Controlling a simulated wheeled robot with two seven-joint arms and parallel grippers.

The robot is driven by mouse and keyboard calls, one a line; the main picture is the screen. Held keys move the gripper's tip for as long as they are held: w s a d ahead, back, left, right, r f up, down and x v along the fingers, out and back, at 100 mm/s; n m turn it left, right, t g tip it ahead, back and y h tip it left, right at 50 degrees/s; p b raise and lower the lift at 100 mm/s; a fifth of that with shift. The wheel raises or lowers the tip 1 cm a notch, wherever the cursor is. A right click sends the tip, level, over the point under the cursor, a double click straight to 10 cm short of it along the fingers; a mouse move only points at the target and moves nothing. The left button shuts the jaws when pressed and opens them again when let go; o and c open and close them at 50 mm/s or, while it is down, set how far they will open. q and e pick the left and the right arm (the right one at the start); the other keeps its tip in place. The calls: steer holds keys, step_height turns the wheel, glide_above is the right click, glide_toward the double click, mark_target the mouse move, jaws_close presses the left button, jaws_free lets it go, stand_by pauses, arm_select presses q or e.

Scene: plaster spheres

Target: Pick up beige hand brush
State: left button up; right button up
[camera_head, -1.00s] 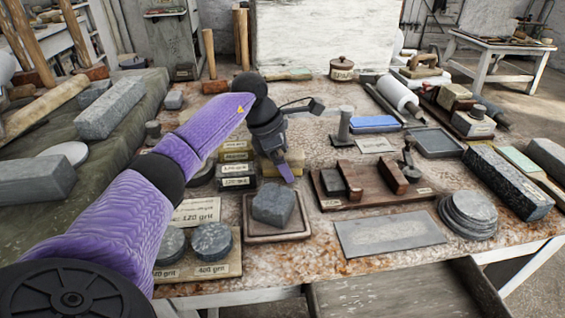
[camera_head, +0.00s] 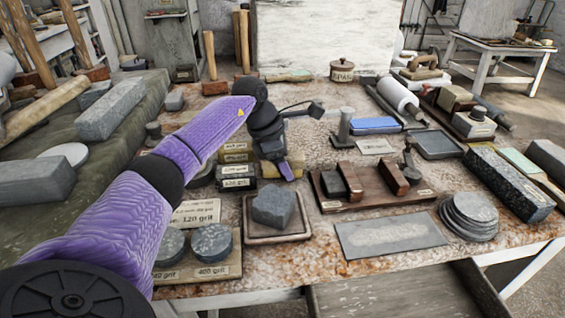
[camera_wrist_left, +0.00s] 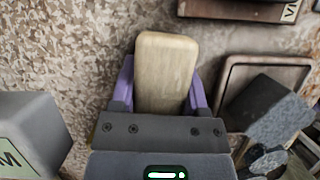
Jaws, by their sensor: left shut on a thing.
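The beige hand brush (camera_wrist_left: 167,70) is a pale, rounded block in the left wrist view. My left gripper (camera_wrist_left: 162,90) is shut on it, with one purple finger along each side. In the head view, the left gripper (camera_head: 286,170) points down over the middle of the table and hides much of the brush (camera_head: 297,164). Whether the brush touches the table cannot be told. My right gripper is in neither view.
Labelled grit blocks (camera_head: 237,170) stand just left of the gripper. A tray (camera_head: 275,235) with a dark stone (camera_head: 273,205) is in front. A wooden board (camera_head: 375,200) with blocks lies to the right. A flat grey plate (camera_head: 390,234) lies near the front edge.

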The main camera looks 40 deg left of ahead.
arm_select(q)
jaws_close()
steer(key=shift+r, duration=0.4)
step_height(320, 180, up, 10)
steer(key=p, duration=0.4)
steer(key=shift+f, duration=0.2)
steer(key=shift+r, duration=0.1)
steer(key=o, duration=0.5)
jaws_free()
steer(key=c, duration=0.5)
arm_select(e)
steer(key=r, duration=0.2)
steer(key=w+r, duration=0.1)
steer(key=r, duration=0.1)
